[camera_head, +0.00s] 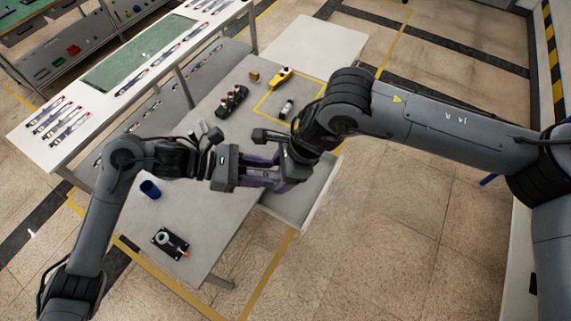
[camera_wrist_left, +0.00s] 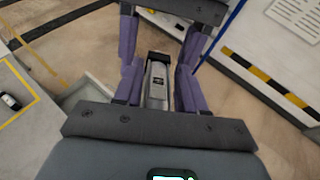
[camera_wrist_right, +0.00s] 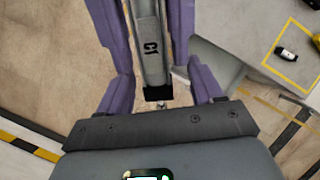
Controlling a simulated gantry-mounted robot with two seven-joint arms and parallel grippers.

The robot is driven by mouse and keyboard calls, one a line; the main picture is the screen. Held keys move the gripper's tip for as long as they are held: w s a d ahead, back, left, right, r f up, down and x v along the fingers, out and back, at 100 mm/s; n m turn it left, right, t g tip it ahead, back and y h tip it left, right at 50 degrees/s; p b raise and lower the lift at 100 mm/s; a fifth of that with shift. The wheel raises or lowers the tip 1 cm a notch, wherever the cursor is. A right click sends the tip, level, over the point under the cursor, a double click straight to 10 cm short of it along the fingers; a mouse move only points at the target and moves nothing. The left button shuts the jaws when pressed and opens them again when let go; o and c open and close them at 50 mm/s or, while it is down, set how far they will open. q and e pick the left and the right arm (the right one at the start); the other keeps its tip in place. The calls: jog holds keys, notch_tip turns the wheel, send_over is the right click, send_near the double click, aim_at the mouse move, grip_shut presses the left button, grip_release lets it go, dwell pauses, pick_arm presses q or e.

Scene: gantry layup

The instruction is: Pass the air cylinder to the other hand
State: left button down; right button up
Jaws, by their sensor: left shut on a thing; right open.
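The air cylinder is a grey bar with black ends, held in the air between my two facing grippers. In the left wrist view the cylinder (camera_wrist_left: 157,82) lies between the purple fingers of my left gripper (camera_wrist_left: 158,72), which is shut on it. In the right wrist view the cylinder (camera_wrist_right: 150,50), marked "C1", runs lengthwise between the fingers of my right gripper (camera_wrist_right: 160,80), which is open around it. In the head view my left gripper (camera_head: 250,170) and right gripper (camera_head: 272,171) meet tip to tip, and their fingers mostly hide the cylinder.
Below is a grey table (camera_head: 205,215) with a blue cup (camera_head: 150,188), a black fixture (camera_head: 169,243), a black holder (camera_head: 232,101), a wooden block (camera_head: 254,76) and a yellow tool (camera_head: 281,77). A small black-and-white part (camera_head: 287,110) lies in a yellow-outlined area. A white bench (camera_head: 60,97) stands behind left.

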jog(key=shift+a+f, duration=0.1)
jog(key=shift+f, duration=0.1)
jog(key=c, duration=1.1)
pick_arm(q)
jog(key=c, duration=0.6)
grip_release()
pick_arm(e)
jog(key=shift+r, duration=0.1)
grip_shut()
pick_arm(q)
jog(key=shift+o, duration=0.2)
